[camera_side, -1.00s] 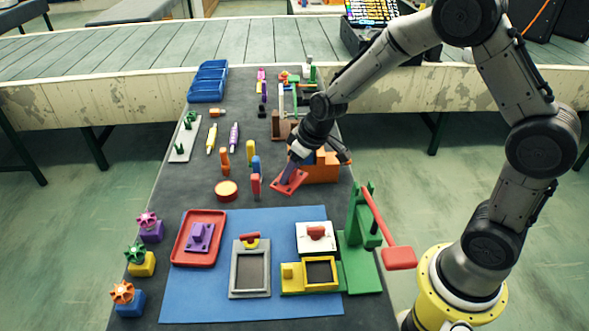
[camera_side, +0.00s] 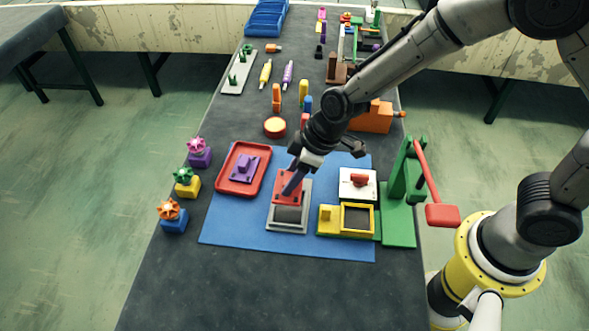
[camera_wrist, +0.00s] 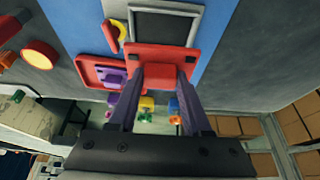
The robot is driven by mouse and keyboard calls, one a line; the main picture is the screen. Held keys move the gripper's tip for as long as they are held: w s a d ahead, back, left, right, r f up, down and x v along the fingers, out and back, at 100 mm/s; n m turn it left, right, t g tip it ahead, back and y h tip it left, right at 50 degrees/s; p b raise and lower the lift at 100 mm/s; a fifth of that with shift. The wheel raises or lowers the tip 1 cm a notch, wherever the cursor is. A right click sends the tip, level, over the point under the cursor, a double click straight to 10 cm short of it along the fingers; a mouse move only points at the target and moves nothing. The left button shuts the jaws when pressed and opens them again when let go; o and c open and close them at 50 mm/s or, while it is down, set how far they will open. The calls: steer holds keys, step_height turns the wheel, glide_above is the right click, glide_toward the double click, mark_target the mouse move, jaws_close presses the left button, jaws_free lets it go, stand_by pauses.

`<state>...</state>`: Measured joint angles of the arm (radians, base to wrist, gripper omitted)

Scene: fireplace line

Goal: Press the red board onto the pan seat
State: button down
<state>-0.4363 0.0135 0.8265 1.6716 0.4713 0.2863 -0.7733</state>
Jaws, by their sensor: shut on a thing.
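My gripper (camera_side: 293,181) is shut on the red board (camera_side: 287,187), a flat plate gripped by a block on it. The board is over the far end of a grey frame (camera_side: 275,228) with a dark recess, likely the pan seat, on the blue mat. In the side view the near part of the recess stays uncovered; I cannot tell whether board and frame touch. In the wrist view the board (camera_wrist: 145,60) hangs between my fingertips (camera_wrist: 160,74), and the frame (camera_wrist: 196,32) shows beyond it. The frame's far end is hidden by the board and gripper.
A red tray (camera_side: 233,186) with a purple piece lies left on the blue mat (camera_side: 225,230). A yellow frame (camera_side: 358,234), a white block (camera_side: 345,188) and a green stand (camera_side: 398,225) with a red lever (camera_side: 423,170) stand right. Star knobs (camera_side: 170,210) line the left edge.

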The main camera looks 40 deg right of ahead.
mark_target(301, 187)
steer(key=shift+f, duration=2.8)
steer(key=shift+f, duration=1.25)
steer(key=shift+c, duration=1.3)
jaws_free()
steer(key=shift+v, duration=2.5)
steer(key=shift+r, duration=0.1)
